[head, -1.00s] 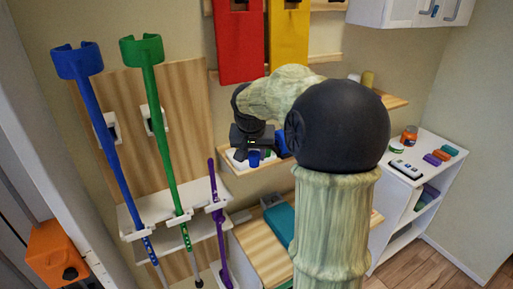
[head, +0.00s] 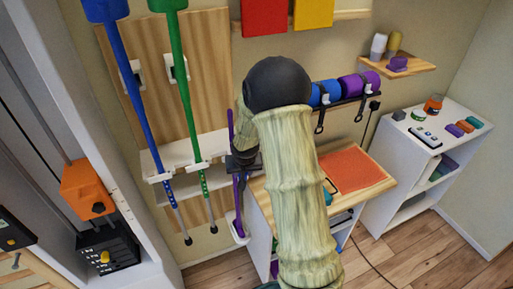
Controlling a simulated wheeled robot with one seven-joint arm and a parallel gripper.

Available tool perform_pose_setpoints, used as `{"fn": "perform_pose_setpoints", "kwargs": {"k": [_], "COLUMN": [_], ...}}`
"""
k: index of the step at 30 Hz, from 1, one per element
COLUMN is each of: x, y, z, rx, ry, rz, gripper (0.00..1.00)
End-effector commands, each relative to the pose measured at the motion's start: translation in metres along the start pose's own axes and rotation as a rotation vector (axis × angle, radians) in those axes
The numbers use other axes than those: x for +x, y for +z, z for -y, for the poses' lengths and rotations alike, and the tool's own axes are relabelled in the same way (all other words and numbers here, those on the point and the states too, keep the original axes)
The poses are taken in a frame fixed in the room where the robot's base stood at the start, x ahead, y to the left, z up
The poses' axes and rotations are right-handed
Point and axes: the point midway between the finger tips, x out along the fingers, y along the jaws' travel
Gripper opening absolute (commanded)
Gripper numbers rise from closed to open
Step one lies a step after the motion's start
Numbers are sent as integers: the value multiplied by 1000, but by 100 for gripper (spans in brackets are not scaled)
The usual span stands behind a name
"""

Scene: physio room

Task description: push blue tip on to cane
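To the left, a blue crutch (head: 132,85) and a green crutch (head: 183,80) hang in a white rack (head: 160,165), both with dark lower ends.
Right of my arm, a wooden-topped table (head: 385,165) carries an orange mat (head: 355,171). Blue and purple rolls (head: 358,86) hang on a wall rail. A white shelf unit (head: 400,150) stands at right. An orange box (head: 88,187) is at left.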

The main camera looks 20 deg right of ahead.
Motion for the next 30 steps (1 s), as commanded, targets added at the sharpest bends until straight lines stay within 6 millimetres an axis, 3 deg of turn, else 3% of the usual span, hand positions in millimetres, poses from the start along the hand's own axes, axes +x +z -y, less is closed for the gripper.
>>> {"fn": "perform_pose_setpoints", "kwargs": {"k": [1, 3, 10, 15, 30], "x": [22, 46, 103, 113, 113], "y": [12, 24, 49, 52, 51], "z": [11, 21, 43, 46, 43], "rx": [-35, -74, -170, -189, -183], "ry": [-13, -28, -56, -59, -57], "rz": [12, 13, 2, -5, -4], "gripper": [5, 5, 5, 5, 5]}}
